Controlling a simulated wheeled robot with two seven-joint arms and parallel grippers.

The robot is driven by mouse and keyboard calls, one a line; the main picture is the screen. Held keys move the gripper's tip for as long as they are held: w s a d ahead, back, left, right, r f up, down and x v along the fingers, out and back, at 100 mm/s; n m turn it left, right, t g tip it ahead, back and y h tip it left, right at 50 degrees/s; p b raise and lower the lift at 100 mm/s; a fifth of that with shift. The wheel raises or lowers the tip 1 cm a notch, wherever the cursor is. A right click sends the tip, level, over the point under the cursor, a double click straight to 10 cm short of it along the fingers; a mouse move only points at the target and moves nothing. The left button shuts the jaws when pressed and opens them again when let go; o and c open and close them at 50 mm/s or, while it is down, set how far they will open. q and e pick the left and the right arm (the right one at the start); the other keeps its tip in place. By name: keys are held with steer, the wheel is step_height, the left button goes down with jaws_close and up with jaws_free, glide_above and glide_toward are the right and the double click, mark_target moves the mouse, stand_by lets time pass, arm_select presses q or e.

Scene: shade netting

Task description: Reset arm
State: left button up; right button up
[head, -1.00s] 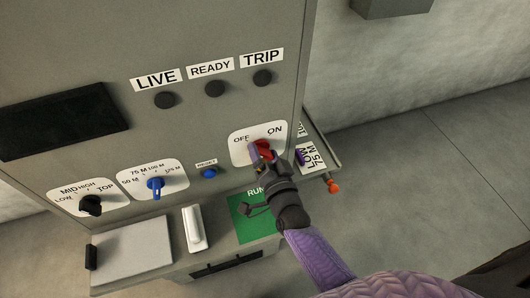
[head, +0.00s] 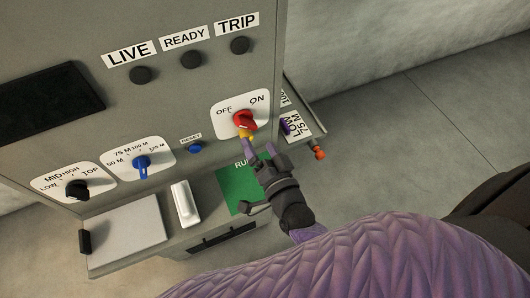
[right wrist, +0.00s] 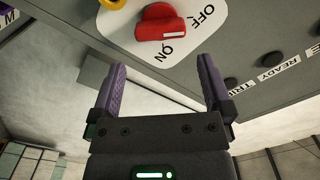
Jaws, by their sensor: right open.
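The red rotary switch (head: 244,120) sits on a white OFF/ON plate on the grey cabinet front. It also shows in the right wrist view (right wrist: 160,24), with a white mark on its side towards the lettering. I cannot tell exactly which word it points at. A yellow part (head: 247,134) shows just below it. My right gripper (head: 258,146) is just below and in front of the switch, apart from it. In the right wrist view its purple fingers (right wrist: 162,66) are spread with nothing between them. My left gripper is not in view.
A blue reset button (head: 195,148), a blue selector (head: 141,162) and a black selector (head: 77,189) lie to the left. A green RUN panel (head: 240,189) and a white handle (head: 185,204) are below. A side tray (head: 318,135) with labels juts out right. Open floor lies beyond.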

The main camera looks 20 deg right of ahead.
steer(key=shift+s, duration=1.6)
